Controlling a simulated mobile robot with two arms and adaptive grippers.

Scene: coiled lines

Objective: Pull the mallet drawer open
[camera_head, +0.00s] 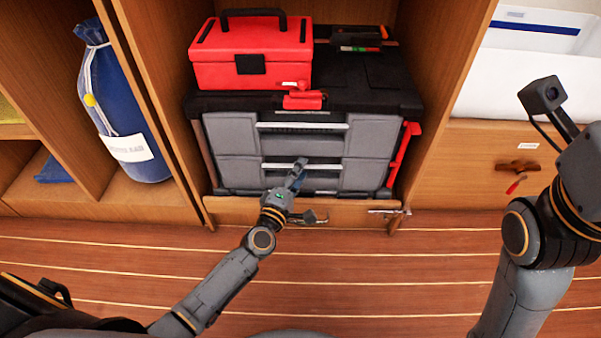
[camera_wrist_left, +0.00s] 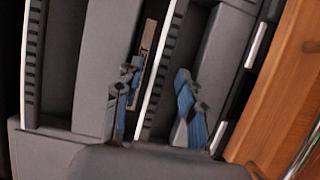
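A grey and black tool chest (camera_head: 230,135) stands in the middle cabinet bay. Its front has an upper drawer (camera_head: 370,135) and a lower drawer (camera_head: 352,175), each with a pale handle rail. Both look shut. I cannot read which one is the mallet drawer. My left gripper (camera_head: 298,172) is at the lower drawer's handle rail (camera_head: 283,166). In the left wrist view the left gripper (camera_wrist_left: 158,95) is open, with its blue-padded fingers apart on either side of a pale rail (camera_wrist_left: 157,65). Contact is unclear. My right gripper is outside the view.
A red toolbox (camera_head: 250,75) sits on top of the chest. A red latch (camera_head: 404,150) is at the chest's right side. A wooden ledge (camera_head: 345,212) with metal fittings lies below. A blue bag (camera_head: 115,110) stands left. A wooden drawer front (camera_head: 470,170) is right.

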